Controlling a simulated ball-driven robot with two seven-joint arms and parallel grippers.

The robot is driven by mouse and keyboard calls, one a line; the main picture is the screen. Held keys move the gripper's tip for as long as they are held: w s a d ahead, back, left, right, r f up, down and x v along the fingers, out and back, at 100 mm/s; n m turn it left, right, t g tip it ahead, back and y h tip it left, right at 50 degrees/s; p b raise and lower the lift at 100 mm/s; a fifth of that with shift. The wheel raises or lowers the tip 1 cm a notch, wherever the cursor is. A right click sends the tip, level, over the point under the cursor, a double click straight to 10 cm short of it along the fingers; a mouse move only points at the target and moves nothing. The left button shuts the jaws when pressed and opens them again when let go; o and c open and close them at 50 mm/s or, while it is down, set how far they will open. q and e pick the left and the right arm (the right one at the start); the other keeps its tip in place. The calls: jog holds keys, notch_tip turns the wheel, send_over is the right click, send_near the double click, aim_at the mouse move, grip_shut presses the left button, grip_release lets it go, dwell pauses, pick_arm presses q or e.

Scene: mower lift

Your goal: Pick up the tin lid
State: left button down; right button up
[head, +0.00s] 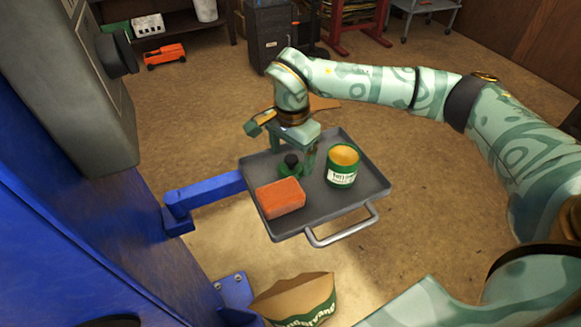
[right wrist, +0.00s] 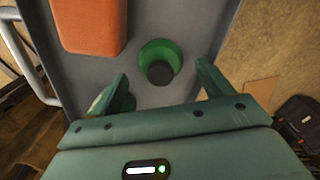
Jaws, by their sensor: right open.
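The tin lid is a green disc with a black knob (head: 291,160). It lies on a grey tray (head: 328,208), partly hidden by my right gripper in the head view. My right gripper (head: 299,160) is over the lid from above, open and empty. In the right wrist view the lid (right wrist: 160,50) lies just beyond the fingertips (right wrist: 161,72), roughly centred between them. The open green tin (head: 342,175), yellowish inside, stands on the tray to the right of the lid. My left gripper is not in view.
An orange-red block (head: 281,198) lies on the tray, left of the lid. The tray has a metal handle (head: 342,228) and hangs on a blue arm (head: 205,190) from a blue post. A paper bag (head: 297,298) stands on the floor below.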

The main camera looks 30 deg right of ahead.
notch_tip(320, 180, down, 2)
jog(key=c, duration=1.1)
jog(key=shift+o, duration=0.2)
jog(key=shift+r, duration=0.1)
